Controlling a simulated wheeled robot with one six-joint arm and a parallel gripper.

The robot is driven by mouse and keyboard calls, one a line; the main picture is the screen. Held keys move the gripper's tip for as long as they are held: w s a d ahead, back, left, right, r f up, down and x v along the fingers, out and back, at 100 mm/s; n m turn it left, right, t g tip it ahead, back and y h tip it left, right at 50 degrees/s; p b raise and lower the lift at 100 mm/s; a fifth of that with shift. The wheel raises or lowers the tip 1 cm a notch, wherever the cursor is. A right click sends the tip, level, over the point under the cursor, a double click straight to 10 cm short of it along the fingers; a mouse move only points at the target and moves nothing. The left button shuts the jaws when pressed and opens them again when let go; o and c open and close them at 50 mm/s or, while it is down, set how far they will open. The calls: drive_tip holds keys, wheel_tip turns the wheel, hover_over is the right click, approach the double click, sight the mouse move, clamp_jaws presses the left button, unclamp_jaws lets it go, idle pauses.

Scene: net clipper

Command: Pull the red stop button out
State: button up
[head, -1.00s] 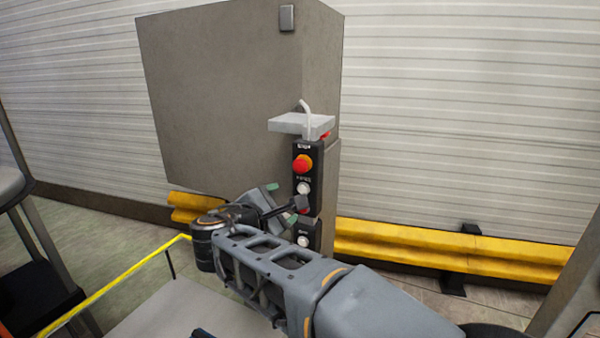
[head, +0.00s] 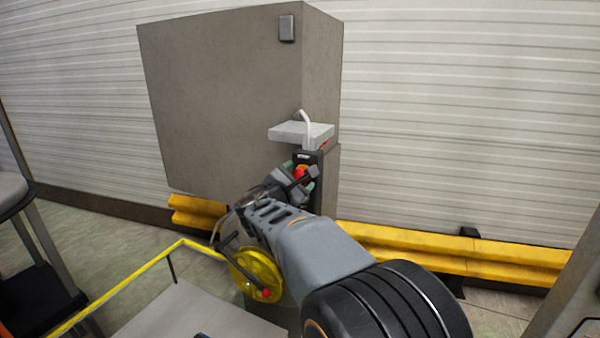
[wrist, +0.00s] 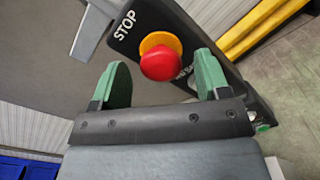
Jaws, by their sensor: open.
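The red stop button (wrist: 161,64) sits on a yellow-orange collar on a black control panel (wrist: 122,36) marked STOP. In the wrist view my gripper (wrist: 163,72) is open, with its two green fingers apart and the button showing between and just beyond them. I cannot tell whether either finger touches it. In the head view the red button (head: 301,172) shows partly behind my gripper (head: 303,178), and my arm hides the lower part of the panel.
A grey shelf (head: 290,131) juts out just above the panel. A large grey cabinet (head: 220,100) stands behind. A yellow barrier (head: 420,250) runs along the wall to the right, and a yellow rail (head: 130,272) is at lower left.

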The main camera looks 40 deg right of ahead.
drive_tip(key=shift+x, duration=0.85)
drive_tip(key=shift+c, duration=0.4)
